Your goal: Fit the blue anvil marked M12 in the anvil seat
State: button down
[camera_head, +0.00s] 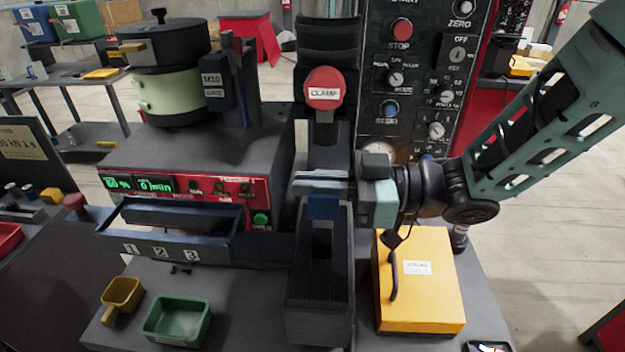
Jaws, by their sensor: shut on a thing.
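My gripper (308,184) reaches in from the right at the middle of the view, its fingers pointing left. It is shut on the blue anvil (323,208), whose lower part shows as a small blue block just below the fingers. No M12 mark can be read on it. The anvil appears in front of the dark press column, below the red knob labelled CLAMP (324,88). The anvil seat cannot be made out; the fingers and anvil cover part of that area. I cannot tell whether the anvil touches anything below it.
A dark open-topped chute (318,312) stands below the gripper. A yellow box (428,300) is close on the right. A tray numbered 1, 2, 3 (178,252), a green bin (178,320) and a yellow scoop (121,296) are left. A control panel (420,60) rises behind.

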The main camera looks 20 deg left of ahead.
jog(key=shift+f+b, duration=1.8)
jog(key=shift+f, duration=0.9)
jog(key=shift+f+b, duration=1.25)
jog(key=shift+f, duration=0.4)
jog(key=c, duration=1.5)
grip_release()
jog(key=shift+o, duration=0.2)
jog(key=b+v, duration=0.3)
jog(key=v, duration=1.4)
jog(key=shift+w+d, duration=0.15)
